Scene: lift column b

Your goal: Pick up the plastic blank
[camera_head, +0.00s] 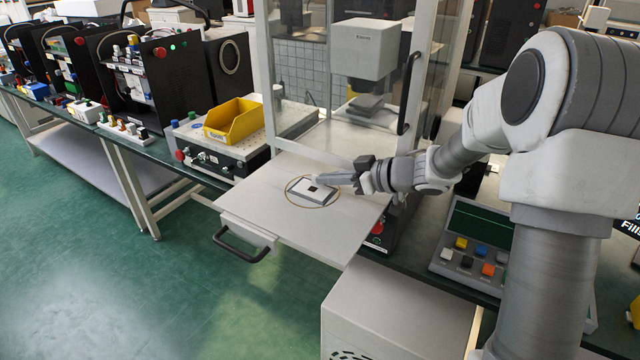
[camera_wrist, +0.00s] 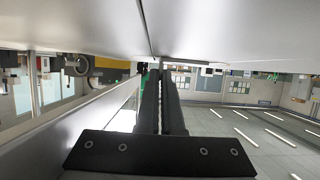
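One of these is likely the plastic blank; I cannot tell which. My gripper (camera_head: 322,178) is low over the shelf, its fingers pointing left, the tips at or just above the block's back edge. Contact is unclear. In the wrist view my gripper (camera_wrist: 157,72) shows two dark fingers side by side with almost no gap, and nothing is visible between them. The block cannot be made out there.
The white shelf (camera_head: 250,195) has free room around the block and a dark handle (camera_head: 243,246) in front. A glass-walled press machine (camera_head: 367,60) stands behind it. A yellow bin (camera_head: 234,119) stands left, a button panel (camera_head: 475,250) right, and a white cabinet (camera_head: 400,310) below.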

